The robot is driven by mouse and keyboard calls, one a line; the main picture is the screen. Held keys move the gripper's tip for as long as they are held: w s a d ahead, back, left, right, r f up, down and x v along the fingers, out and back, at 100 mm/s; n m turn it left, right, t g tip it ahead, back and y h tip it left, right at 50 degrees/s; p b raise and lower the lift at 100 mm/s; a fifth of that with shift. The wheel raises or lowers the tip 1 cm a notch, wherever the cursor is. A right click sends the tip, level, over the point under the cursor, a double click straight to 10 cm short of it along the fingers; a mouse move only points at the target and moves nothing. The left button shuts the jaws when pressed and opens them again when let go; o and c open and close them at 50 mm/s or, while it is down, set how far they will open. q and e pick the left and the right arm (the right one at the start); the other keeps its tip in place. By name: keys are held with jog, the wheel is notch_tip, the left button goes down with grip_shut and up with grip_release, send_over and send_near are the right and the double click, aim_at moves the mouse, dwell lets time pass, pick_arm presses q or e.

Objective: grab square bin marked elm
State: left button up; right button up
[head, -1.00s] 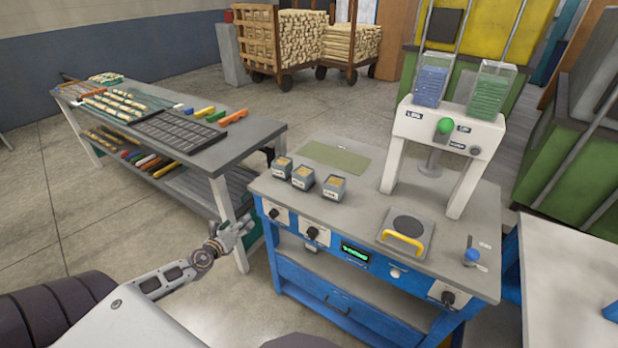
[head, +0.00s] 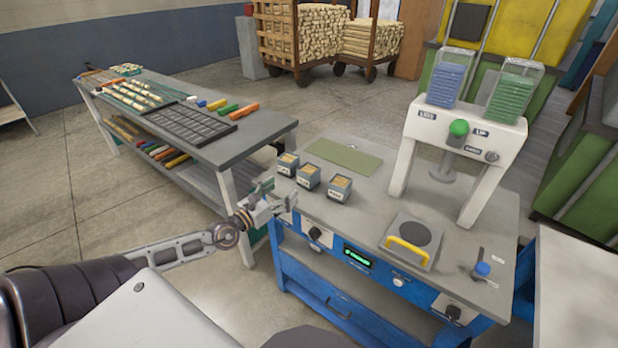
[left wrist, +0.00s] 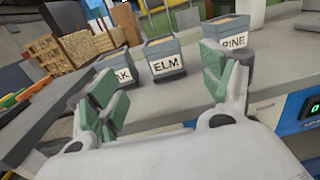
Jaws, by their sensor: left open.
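The square bin marked ELM (left wrist: 165,60) is a small grey box with a white label and tan contents. It stands between two like bins in the left wrist view, and is the middle bin (head: 308,177) in the head view. My left gripper (head: 281,192) is open and empty at the bench's left front edge, short of the bins. In the left wrist view its green-padded fingers (left wrist: 160,88) are spread on either side of the elm bin's line, apart from it. My right gripper is not in view.
The bin marked PINE (left wrist: 228,35) stands to the right of elm, and another bin (left wrist: 110,68), its label partly hidden, to the left. A green mat (head: 343,157) lies behind them. A white press stand (head: 457,140) and yellow-handled plate (head: 411,243) are farther right.

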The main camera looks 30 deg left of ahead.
aim_at(302, 175)
pick_arm(q)
jog(key=shift+w+d, duration=0.1)
jog(key=shift+w, duration=1.05)
jog(key=shift+w+d, duration=0.1)
jog(key=shift+w, duration=0.25)
jog(key=shift+w+p, duration=0.3)
jog(key=shift+w, duration=0.1)
jog(key=shift+w+d, duration=0.1)
jog(key=shift+w, duration=0.65)
jog(key=shift+w+d+p, duration=0.15)
jog(key=shift+w+p, duration=0.05)
jog(key=shift+w, duration=0.6)
jog(key=shift+w+d+p, duration=0.1)
jog(key=shift+w+p, duration=0.1)
jog(key=shift+w, duration=0.55)
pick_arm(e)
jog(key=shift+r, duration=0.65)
pick_arm(q)
jog(key=shift+w, duration=0.15)
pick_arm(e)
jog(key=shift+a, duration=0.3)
